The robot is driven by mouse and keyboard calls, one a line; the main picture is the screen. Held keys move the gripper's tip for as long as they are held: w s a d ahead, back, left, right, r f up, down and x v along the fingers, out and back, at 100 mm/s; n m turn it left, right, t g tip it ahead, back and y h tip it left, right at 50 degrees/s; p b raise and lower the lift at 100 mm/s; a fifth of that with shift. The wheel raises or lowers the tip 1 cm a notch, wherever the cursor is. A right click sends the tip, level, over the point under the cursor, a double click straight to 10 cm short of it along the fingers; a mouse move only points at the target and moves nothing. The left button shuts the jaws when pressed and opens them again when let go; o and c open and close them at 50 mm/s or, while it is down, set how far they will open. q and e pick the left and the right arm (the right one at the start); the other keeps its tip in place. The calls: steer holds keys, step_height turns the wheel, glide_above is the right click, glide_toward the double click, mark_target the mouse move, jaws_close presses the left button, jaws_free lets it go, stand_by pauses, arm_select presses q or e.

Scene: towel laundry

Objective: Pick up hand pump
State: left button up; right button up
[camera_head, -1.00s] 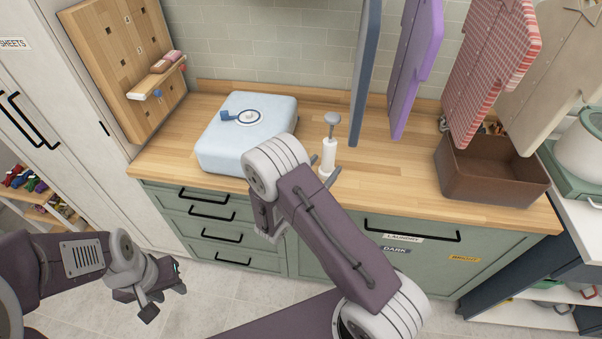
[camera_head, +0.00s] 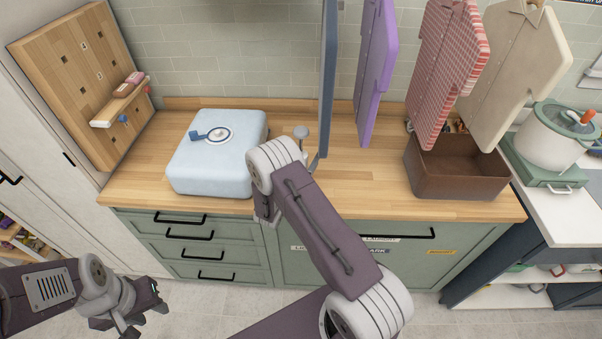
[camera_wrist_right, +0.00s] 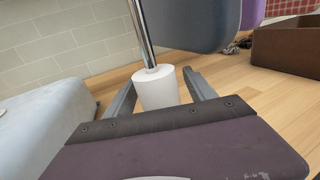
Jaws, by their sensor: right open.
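The hand pump has a white cylindrical body, a thin metal rod and a grey rounded knob. In the head view its knob (camera_head: 301,132) shows above the counter, and my right arm hides most of the body. In the right wrist view the pump's white body (camera_wrist_right: 157,90) stands upright between the two fingers of my right gripper (camera_wrist_right: 160,76). Those fingers are open, one on each side of the body, with a visible gap at the right. My left gripper (camera_head: 146,312) is open and empty, low at the left over the floor, far from the pump.
A pale blue box (camera_head: 190,170) stands left of the pump on the wooden counter (camera_head: 345,180). Hanging dark blue (camera_head: 328,80) and purple (camera_head: 376,70) pieces are close behind and right. A brown bin (camera_head: 460,180) is at the right. A pegboard (camera_head: 75,60) leans at the left.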

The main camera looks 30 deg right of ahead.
jaws_close()
steer(key=shift+r, duration=0.1)
stand_by(0.3)
